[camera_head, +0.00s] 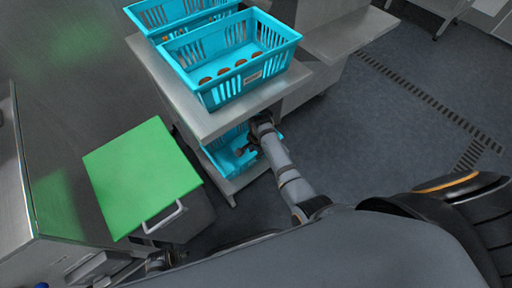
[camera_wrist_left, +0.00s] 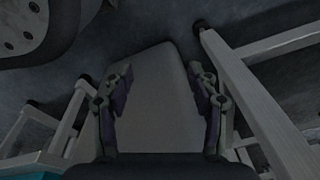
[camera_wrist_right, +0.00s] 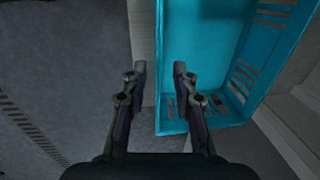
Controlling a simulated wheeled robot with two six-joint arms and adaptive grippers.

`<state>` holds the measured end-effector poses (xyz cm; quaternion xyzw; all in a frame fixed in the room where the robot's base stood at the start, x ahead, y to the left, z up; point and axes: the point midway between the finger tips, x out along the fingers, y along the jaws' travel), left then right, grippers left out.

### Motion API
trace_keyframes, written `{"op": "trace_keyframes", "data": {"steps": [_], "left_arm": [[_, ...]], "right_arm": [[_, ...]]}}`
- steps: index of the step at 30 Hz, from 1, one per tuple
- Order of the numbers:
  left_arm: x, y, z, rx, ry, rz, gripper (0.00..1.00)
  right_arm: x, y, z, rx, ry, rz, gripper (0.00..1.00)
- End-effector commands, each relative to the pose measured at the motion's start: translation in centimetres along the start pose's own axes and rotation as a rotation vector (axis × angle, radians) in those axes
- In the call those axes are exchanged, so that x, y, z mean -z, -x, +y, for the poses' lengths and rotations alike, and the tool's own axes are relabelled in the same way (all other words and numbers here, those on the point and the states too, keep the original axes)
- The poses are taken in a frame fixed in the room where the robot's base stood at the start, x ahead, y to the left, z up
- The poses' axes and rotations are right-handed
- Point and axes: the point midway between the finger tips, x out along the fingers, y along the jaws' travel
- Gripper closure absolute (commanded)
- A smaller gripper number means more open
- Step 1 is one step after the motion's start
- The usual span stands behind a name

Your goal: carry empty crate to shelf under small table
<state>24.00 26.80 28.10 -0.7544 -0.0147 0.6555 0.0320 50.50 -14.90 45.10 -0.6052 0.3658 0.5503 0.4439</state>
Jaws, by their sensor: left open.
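A blue crate (camera_head: 228,158) sits on the lower shelf (camera_head: 240,180) under the small table (camera_head: 205,125). It looks empty in the right wrist view (camera_wrist_right: 200,60), as far as its floor shows. My right gripper (camera_wrist_right: 160,72) is at the crate's near edge, with one finger outside the wall and one over the inside. A gap shows between its fingertips, narrower than the left's. In the head view my right arm reaches down to the crate's right end. My left gripper (camera_wrist_left: 162,72) is open and empty, with a grey surface between its fingers.
A blue crate with several dates (camera_head: 225,95) stands on the tabletop, with another blue crate (camera_head: 160,15) behind it. A green-topped bin (camera_head: 140,175) with a handle stands left of the table. A metal counter (camera_head: 340,35) adjoins at the right. The floor at right is clear.

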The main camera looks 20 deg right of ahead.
Motion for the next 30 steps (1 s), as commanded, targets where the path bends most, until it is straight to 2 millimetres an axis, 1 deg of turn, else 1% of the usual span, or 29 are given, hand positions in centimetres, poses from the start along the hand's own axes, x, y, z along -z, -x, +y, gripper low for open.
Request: {"op": "trace_keyframes", "data": {"steps": [1,3,6,17,19,20,22,23,24,26,27,29,30], "left_arm": [[-0.6,-0.2,-0.2,0.003,-0.001,-0.001,0.41],[-1.3,-0.6,-0.3,0.006,-0.001,0.0,0.41],[-2.0,-1.1,-0.4,0.008,-0.002,0.0,0.41],[-2.3,-1.4,-0.5,0.008,-0.003,0.001,0.41],[-2.3,-1.4,-0.5,0.008,-0.003,0.001,0.41],[-2.3,-1.4,-0.5,0.008,-0.003,0.001,0.41],[-2.3,-1.4,-0.5,0.008,-0.003,0.001,0.41],[-2.3,-1.4,-0.5,0.008,-0.003,0.001,0.41],[-2.4,-1.4,-0.5,0.008,-0.003,0.001,0.41],[-2.4,-1.4,-0.5,0.009,-0.003,0.001,0.41],[-2.4,-1.4,-0.5,0.009,-0.003,0.001,0.41],[-2.4,-1.3,-0.5,0.009,-0.003,0.0,0.41],[-2.4,-1.3,-0.5,0.009,-0.003,0.0,0.41]], "right_arm": [[0.0,0.9,0.0,0.001,0.0,0.0,0.72],[0.0,2.0,-0.1,0.001,0.0,0.0,0.72],[0.0,2.7,0.0,0.001,0.0,0.0,0.72],[0.0,2.9,0.0,0.0,0.0,0.0,0.72],[0.0,2.7,0.2,-0.002,0.007,0.0,0.72],[0.1,2.2,0.6,-0.004,0.021,0.002,0.72],[0.3,0.1,2.9,-0.014,0.103,0.009,0.72],[0.5,-1.2,4.4,-0.019,0.163,0.013,0.72],[0.7,-3.4,7.1,-0.028,0.263,0.019,0.72],[1.1,-6.7,11.9,-0.04,0.445,0.033,0.72],[1.3,-8.6,15.4,-0.048,0.573,0.041,0.72],[1.6,-10.9,20.4,-0.061,0.759,0.053,0.72],[1.7,-12.0,23.6,-0.069,0.872,0.059,0.72]]}}
